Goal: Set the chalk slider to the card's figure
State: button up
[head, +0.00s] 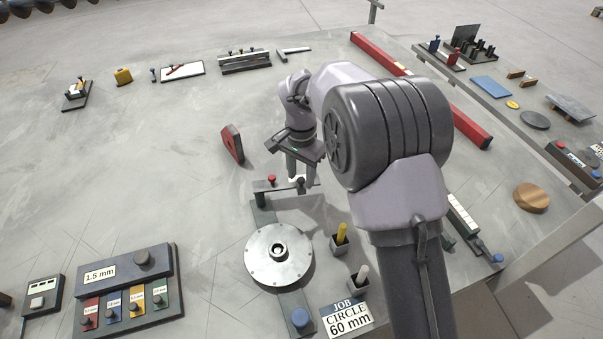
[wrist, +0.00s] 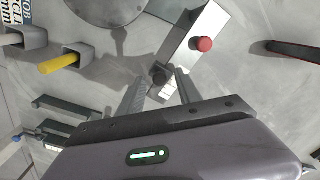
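The job card (head: 346,317) reads "JOB CIRCLE 60 mm" and lies at the front; its edge shows in the wrist view (wrist: 75,10). A flat bar (head: 265,187) with a red knob (head: 272,179) stands behind the round metal disc (head: 279,255). The bar and red knob (wrist: 204,44) also show in the wrist view. A small dark knob (wrist: 160,75), apparently the chalk slider, is at the bar's end, with a white patch beside it. My gripper (wrist: 163,82) is over that end, its fingers apart on either side of the knob. Contact cannot be told.
A yellow stick (head: 342,233) and a white stick (head: 362,274) stand in small grey holders right of the disc. A red-faced block (head: 232,144) stands left of my gripper. A panel with a 1.5 mm label (head: 123,290) is at front left. The middle left table is clear.

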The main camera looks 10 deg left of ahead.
aim_at(302, 180)
notch_tip(302, 180, up, 17)
jog(key=p, duration=0.7)
jog(key=shift+r, duration=0.15)
jog(key=s+d+r+t+y+b, duration=0.1)
jog(key=s+d+r+t, duration=0.1)
jog(key=s+d+r, duration=0.8)
jog(key=s+d+f+t+b, duration=0.1)
jog(key=s+d, duration=0.3)
jog(key=s, duration=0.4)
jog(key=s+d+f+t+y, duration=0.1)
jog(key=s+d+f+t, duration=0.1)
jog(key=s+d, duration=0.3)
jog(key=s, duration=0.4)
jog(key=shift+d+f+n+t+b, duration=0.3)
jog(key=shift+f+n+t+b, duration=0.05)
jog(key=shift+n+t, duration=0.05)
